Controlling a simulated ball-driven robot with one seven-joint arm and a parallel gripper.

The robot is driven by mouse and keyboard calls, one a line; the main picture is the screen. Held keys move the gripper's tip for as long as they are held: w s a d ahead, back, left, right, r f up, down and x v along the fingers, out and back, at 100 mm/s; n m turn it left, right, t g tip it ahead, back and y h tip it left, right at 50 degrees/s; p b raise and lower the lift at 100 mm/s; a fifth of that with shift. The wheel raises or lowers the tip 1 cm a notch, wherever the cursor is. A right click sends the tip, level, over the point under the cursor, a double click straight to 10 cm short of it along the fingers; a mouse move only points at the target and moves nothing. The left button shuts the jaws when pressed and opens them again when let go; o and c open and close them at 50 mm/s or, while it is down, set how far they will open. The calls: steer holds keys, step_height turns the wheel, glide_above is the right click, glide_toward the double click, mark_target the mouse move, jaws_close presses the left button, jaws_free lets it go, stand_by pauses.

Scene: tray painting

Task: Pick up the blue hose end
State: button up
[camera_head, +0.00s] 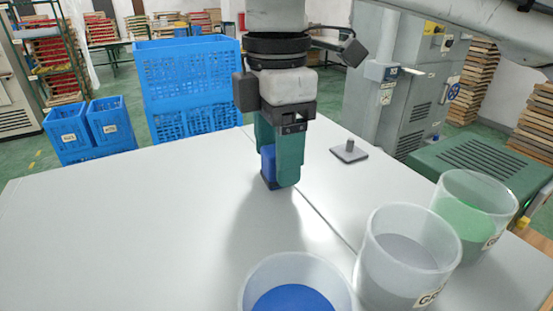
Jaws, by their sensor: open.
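My gripper (279,176) points straight down over the white table, with its green fingers low near the tabletop. A small upright blue piece, the blue hose end (268,163), shows at the left of the front finger, with a dark foot at its bottom. The gripper is open, and the blue hose end appears to stand between the fingers. The front finger hides part of it, so I cannot tell whether either finger touches it.
On the white table (110,215), clear buckets hold blue (295,268), grey (405,262) and green (475,210) paint at the front right. A grey square plate with a peg (349,152) lies right of my gripper. The table's left side is clear. Blue crates (188,75) stand behind.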

steer(key=shift+f, duration=0.35)
steer(key=shift+c, duration=0.2)
steer(key=c, duration=0.9)
steer(key=shift+r, duration=0.15)
steer(key=shift+c, duration=0.3)
